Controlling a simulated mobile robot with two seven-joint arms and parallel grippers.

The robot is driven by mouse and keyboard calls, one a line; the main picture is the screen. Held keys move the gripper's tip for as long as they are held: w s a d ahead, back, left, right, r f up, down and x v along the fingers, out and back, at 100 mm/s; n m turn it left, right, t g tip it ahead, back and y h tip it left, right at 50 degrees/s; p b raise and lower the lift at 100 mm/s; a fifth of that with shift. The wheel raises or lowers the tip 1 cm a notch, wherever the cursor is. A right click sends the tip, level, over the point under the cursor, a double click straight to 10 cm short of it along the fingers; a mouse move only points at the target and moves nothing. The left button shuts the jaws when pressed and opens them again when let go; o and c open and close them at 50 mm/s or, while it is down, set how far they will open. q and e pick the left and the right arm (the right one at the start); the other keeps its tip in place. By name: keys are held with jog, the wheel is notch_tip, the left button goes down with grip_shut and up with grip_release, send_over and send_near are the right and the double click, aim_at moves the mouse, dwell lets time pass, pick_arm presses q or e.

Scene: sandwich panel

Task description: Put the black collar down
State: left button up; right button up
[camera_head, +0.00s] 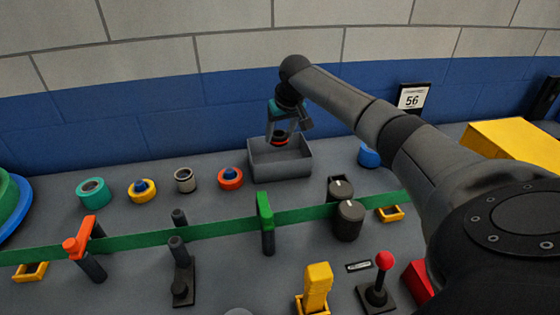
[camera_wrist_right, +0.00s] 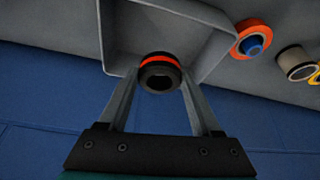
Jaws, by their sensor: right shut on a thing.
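The black collar (camera_wrist_right: 159,77), a short ring with an orange-red band, is held between the fingertips of my right gripper (camera_wrist_right: 155,82) in the right wrist view. In the head view the collar (camera_head: 279,141) shows small and dark between the fingers of my right gripper (camera_head: 281,137). It is at the open top of the grey bin (camera_head: 281,170). The bin also shows behind the collar in the wrist view (camera_wrist_right: 205,62). I cannot tell exactly how deep the collar sits relative to the rim. My left gripper is not in view.
A red ring with a blue plug (camera_head: 230,178), a beige ring (camera_head: 185,180), a yellow ring (camera_head: 141,191) and a teal ring (camera_head: 93,192) stand left of the bin. A blue piece (camera_head: 368,156) is to its right. A green strip (camera_head: 335,212) crosses in front, with posts and black knobs.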

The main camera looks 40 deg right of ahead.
aim_at(287, 132)
notch_tip(287, 132, down, 8)
jog(key=shift+f+b, duration=0.15)
jog(key=shift+b, duration=0.75)
jog(key=shift+f, duration=0.15)
jog(key=o, duration=1.5)
jog(key=shift+c, duration=0.2)
jog(key=p+v, duration=0.3)
jog(key=v, duration=0.8)
jog(key=shift+s+r+p, duration=0.25)
jog(key=shift+r+p, duration=0.05)
jog(key=shift+r, duration=0.3)
